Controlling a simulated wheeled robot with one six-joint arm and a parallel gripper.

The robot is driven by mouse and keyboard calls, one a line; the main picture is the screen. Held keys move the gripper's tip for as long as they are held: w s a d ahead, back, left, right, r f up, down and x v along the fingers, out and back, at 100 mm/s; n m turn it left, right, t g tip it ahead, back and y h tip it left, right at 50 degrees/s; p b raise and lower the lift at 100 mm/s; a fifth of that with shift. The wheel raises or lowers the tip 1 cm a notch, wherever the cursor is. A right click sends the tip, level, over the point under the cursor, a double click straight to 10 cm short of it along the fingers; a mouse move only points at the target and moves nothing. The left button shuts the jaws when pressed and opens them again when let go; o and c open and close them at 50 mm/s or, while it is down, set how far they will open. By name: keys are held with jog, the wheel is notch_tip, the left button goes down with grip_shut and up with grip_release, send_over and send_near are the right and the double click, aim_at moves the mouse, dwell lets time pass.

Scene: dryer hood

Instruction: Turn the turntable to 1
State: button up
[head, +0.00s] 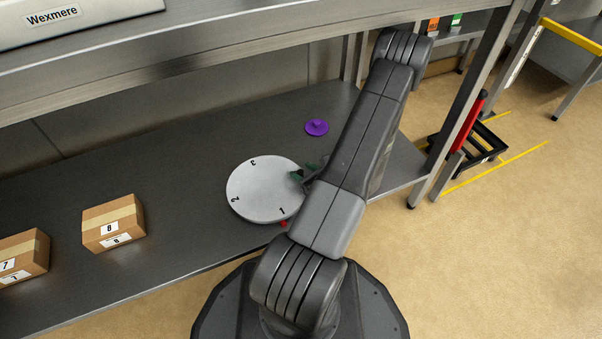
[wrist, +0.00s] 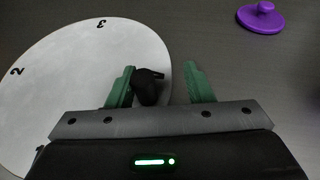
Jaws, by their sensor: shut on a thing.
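The turntable (head: 258,188) is a round pale grey disc on the lower steel shelf, and it fills the left of the wrist view (wrist: 70,90). Its rim shows a 3 at the back, a 2 at the left and a 1 at the front right. A small red marker (head: 284,224) shows at the front edge, close to the 1 and roughly in line with it. My gripper (wrist: 159,70), with green fingers, is at the disc's right side in the head view, shut on the black knob (wrist: 148,88) near the rim. My arm hides part of the right edge.
A purple lidded knob-like piece (head: 317,127) lies behind the disc. Two cardboard boxes, one marked 8 (head: 113,222) and one marked 7 (head: 22,256), stand to the left. The upper steel shelf (head: 200,55) overhangs the back. A post (head: 465,110) stands to the right.

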jog(key=shift+s+a, duration=0.1)
jog(key=shift+a, duration=0.1)
dwell(0.4)
jog(key=shift+s, duration=0.1)
jog(key=p+v, duration=0.4)
jog(key=v, duration=0.9)
jog(key=shift+s+d, duration=0.2)
jog(key=shift+w, duration=0.1)
jog(key=b+x, duration=0.3)
jog(key=x, duration=0.9)
jog(key=shift+a+f+b, duration=0.1)
jog(key=shift+a+b, duration=0.15)
jog(key=shift+b, duration=0.1)
jog(key=shift+w+a+f, duration=0.2)
jog(key=shift+w+a, duration=0.15)
jog(key=shift+w, duration=0.2)
jog(key=shift+s, duration=0.1)
